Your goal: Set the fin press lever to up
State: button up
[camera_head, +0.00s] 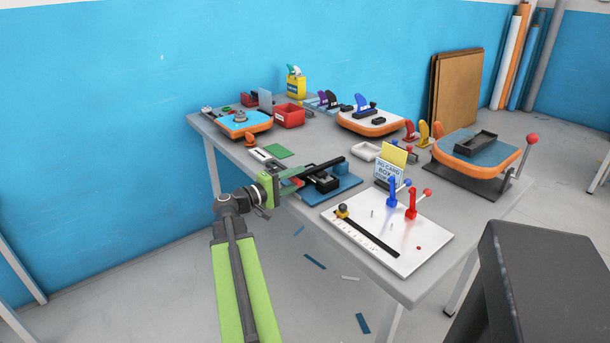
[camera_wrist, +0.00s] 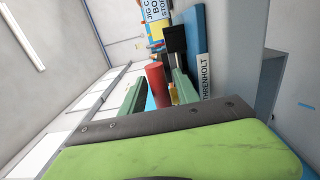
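A press with a blue base (camera_head: 345,189) and black body stands at the table's near-left edge. I take it for the fin press. Its black lever bar (camera_head: 329,166) looks low and near level. A red grip (camera_head: 296,182) shows at its near end, beside my gripper (camera_head: 291,178). In the wrist view the red grip (camera_wrist: 157,82) stands between the two green fingers of my gripper (camera_wrist: 160,92). The fingers are apart, with a gap beside the grip. Contact cannot be told. The blue base (camera_wrist: 194,22) and a label reading "THRENHOLT" (camera_wrist: 205,76) are behind.
A white panel (camera_head: 420,254) with red and blue toggle clamps lies right of the press. A yellow-topped card box (camera_head: 391,165) stands behind it. A dark stool (camera_head: 535,260) stands in front.

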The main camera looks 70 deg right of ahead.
aim_at(304, 173)
jog(key=shift+x, duration=1.6)
grip_shut()
